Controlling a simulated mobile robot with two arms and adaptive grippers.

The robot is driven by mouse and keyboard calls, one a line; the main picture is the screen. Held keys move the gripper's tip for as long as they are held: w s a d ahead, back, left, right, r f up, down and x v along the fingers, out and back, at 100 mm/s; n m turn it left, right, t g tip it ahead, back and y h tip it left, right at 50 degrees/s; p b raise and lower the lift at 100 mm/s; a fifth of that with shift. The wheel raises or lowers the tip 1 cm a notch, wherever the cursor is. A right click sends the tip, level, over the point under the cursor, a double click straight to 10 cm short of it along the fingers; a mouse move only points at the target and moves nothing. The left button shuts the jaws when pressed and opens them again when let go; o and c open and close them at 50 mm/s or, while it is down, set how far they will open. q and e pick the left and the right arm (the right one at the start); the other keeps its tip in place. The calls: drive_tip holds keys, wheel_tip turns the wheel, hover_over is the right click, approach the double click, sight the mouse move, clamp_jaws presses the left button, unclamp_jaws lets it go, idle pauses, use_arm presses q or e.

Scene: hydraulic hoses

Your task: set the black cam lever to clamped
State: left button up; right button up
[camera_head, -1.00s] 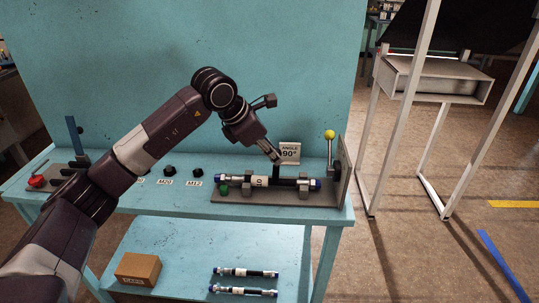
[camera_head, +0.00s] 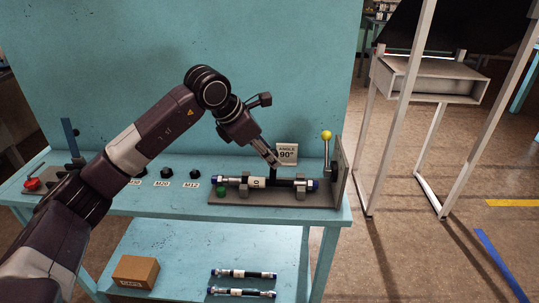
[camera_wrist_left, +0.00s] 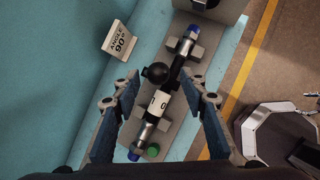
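The black cam lever shows in the left wrist view as a round black knob (camera_wrist_left: 155,73) over the hose fixture. In the head view its dark stem (camera_head: 273,173) stands roughly upright behind the hose, partly covered by my left gripper (camera_head: 273,160). The hose (camera_head: 257,183) lies in the fixture, with blue end caps and a white label. In the wrist view my left gripper (camera_wrist_left: 165,85) is open, with one blue-padded finger on each side of the knob. I see a gap between pads and knob.
A white "ANGLE 90°" sign (camera_head: 287,153) stands just behind the fixture plate (camera_head: 240,200). A yellow-knobbed lever (camera_head: 327,136) and an upright plate (camera_head: 342,175) are at its right end. A green knob (camera_head: 221,191) sits at its left. Two hoses and a cardboard box (camera_head: 135,270) lie below.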

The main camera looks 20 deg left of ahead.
use_arm(q)
drive_tip(key=v, duration=1)
drive_tip(key=shift+s+r, duration=0.25)
